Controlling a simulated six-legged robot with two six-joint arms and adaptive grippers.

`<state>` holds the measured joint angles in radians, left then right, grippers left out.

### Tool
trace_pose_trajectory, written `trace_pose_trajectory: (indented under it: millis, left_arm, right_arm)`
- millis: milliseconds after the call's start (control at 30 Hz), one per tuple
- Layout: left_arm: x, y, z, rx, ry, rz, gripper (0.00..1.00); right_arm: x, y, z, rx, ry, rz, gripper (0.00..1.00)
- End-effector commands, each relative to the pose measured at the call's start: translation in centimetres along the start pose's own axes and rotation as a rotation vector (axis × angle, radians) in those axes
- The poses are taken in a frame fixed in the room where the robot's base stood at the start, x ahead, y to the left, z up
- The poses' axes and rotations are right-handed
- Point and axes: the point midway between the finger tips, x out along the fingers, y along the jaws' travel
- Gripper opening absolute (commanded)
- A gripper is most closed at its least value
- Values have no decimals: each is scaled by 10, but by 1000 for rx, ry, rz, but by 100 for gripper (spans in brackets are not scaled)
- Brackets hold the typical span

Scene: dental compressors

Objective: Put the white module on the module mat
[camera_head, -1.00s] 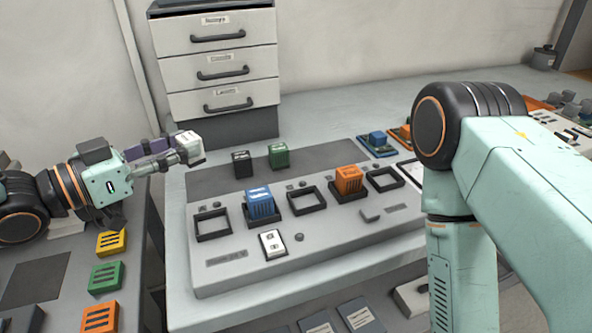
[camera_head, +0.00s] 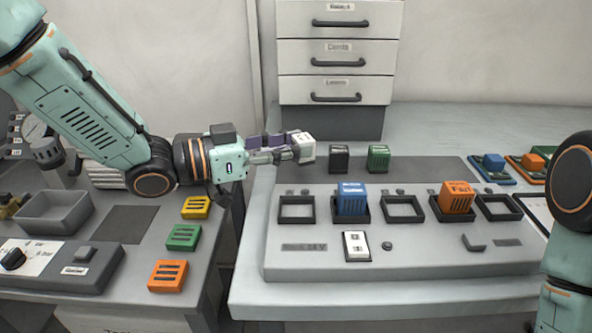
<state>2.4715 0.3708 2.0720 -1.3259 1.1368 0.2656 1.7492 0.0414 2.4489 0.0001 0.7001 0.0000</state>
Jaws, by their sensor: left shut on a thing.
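My left gripper (camera_head: 293,149) is shut on the white module (camera_head: 304,147) and holds it level in the air, near the left end of the right-hand bench. A dark grey mat (camera_head: 430,170) lies on that bench behind the slotted panel. A black module (camera_head: 339,158) and a green module (camera_head: 378,158) stand on it, right of the held module. A plain dark square (camera_head: 105,228) lies on the left table. I cannot tell for sure which of the two is the module mat. My right gripper is out of view.
The panel (camera_head: 400,262) has a blue module (camera_head: 351,198) and an orange module (camera_head: 457,197) in sockets, with other sockets empty. A drawer unit (camera_head: 336,50) stands behind. Yellow, green and orange blocks (camera_head: 183,237) line the left table's edge. A gap separates the tables.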

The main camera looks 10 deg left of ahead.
Motion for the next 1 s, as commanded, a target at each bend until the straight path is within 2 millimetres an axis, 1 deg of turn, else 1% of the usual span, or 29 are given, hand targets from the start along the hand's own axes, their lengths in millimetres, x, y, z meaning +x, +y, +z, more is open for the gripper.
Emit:
trace_pose_trajectory:
  millis: [133, 300, 333, 567, 767, 800, 1000]
  left_arm:
    - [2, 0, 11, 0, 2, 0, 1]
    - [4, 0, 36, -1, 1, 0, 1]
    - [5, 0, 38, -1, 1, -1, 1]
    - [5, 0, 37, 1, 2, -1, 1]
    - [5, 0, 42, 1, 2, -1, 1]
    - [5, 0, 42, 1, 1, -1, 34]
    - [5, 0, 42, 1, 0, 0, 51]
  right_arm:
    - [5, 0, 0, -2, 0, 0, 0]
    - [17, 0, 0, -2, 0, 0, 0]
    - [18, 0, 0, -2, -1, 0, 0]
    - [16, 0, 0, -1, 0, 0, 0]
    - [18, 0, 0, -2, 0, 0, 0]
    - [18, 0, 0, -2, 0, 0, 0]
    - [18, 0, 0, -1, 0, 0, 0]
